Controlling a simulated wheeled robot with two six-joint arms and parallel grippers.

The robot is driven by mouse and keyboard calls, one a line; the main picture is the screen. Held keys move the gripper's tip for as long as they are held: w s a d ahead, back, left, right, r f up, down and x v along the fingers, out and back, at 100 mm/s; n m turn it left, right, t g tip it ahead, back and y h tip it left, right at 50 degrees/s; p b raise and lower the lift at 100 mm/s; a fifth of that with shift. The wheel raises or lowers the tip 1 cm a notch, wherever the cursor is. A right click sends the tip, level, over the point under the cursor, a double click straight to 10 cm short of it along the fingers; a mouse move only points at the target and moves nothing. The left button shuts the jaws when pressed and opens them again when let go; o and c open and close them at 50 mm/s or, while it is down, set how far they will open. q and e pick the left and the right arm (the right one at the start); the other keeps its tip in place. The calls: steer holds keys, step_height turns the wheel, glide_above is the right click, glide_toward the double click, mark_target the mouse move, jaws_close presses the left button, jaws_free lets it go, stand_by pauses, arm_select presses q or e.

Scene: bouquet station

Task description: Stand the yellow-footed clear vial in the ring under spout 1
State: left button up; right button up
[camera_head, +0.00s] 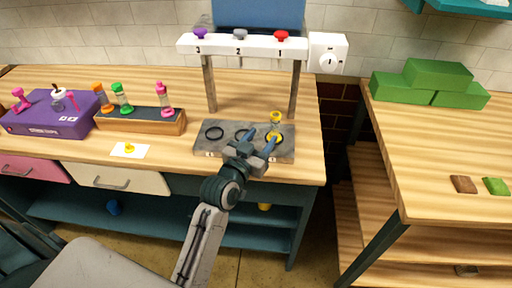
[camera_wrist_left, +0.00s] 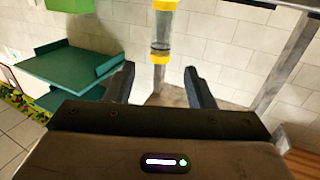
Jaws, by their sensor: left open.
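The clear vial (camera_head: 276,125) with yellow ends stands upright at the right-hand ring of the grey plate (camera_head: 203,152), under spout 1 (camera_head: 281,36) with the red knob. Its foot appears to be in that ring, but fingers partly hide the spot. My left gripper (camera_head: 261,136) is open at the vial, with one finger to each side in the head view. In the left wrist view the vial (camera_wrist_left: 161,42) shows upright beyond the gap between the open fingers (camera_wrist_left: 160,82), apart from both. My right gripper is not in view.
The left ring (camera_head: 214,133) is empty; the middle ring is partly hidden by my gripper. Dispenser posts (camera_head: 294,90) rise behind the plate. A wooden rack (camera_head: 140,121) with several coloured vials and a purple box (camera_head: 50,115) stand left. Green blocks (camera_head: 438,75) lie on the right table.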

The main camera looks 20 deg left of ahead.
arm_select(q)
steer(key=shift+s+a, duration=0.15)
steer(key=shift+s, duration=1.1)
stand_by(0.3)
